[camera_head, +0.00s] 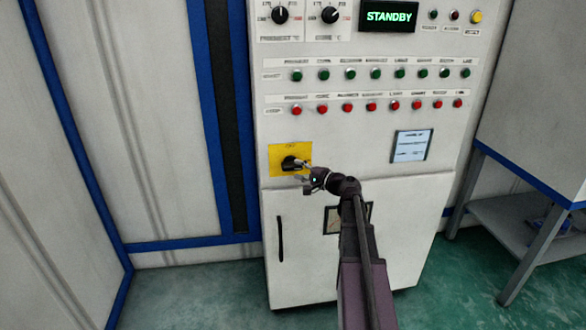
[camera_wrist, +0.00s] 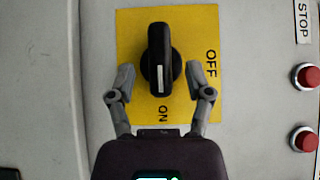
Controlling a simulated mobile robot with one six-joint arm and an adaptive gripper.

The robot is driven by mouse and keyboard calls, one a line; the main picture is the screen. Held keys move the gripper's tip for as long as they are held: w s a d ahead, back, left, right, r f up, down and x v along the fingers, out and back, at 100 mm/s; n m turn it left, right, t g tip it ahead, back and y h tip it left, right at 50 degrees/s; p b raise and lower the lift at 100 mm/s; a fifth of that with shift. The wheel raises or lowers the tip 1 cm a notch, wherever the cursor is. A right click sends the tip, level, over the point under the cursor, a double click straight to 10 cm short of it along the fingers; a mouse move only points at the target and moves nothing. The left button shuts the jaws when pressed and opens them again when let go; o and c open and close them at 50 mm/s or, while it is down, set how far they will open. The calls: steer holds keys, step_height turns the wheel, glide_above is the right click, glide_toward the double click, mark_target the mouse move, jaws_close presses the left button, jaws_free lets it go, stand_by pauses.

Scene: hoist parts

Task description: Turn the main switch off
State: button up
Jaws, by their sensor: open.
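The main switch (camera_wrist: 159,60) is a black rotary handle on a yellow plate (camera_wrist: 128,22), seen close in the wrist view. Its white line points down in the picture, toward the printed ON; OFF is printed to the right. My gripper (camera_wrist: 161,80) is open, with one finger on each side of the handle's lower part. I see gaps between the fingers and the handle, so they look apart. In the head view the yellow plate (camera_head: 277,152) sits at the cabinet's left, and my gripper (camera_head: 303,172) partly covers the switch (camera_head: 289,163).
The switch is on a white control cabinet (camera_head: 350,260). Rows of green buttons (camera_head: 375,73) and red buttons (camera_head: 394,105) are above it. A display (camera_head: 388,17) reads STANDBY. A door handle (camera_head: 280,238) is below. A table (camera_head: 520,215) stands at the right.

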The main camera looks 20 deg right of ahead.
steer(key=shift+x, duration=1.45)
steer(key=shift+d, duration=0.1)
jaws_close()
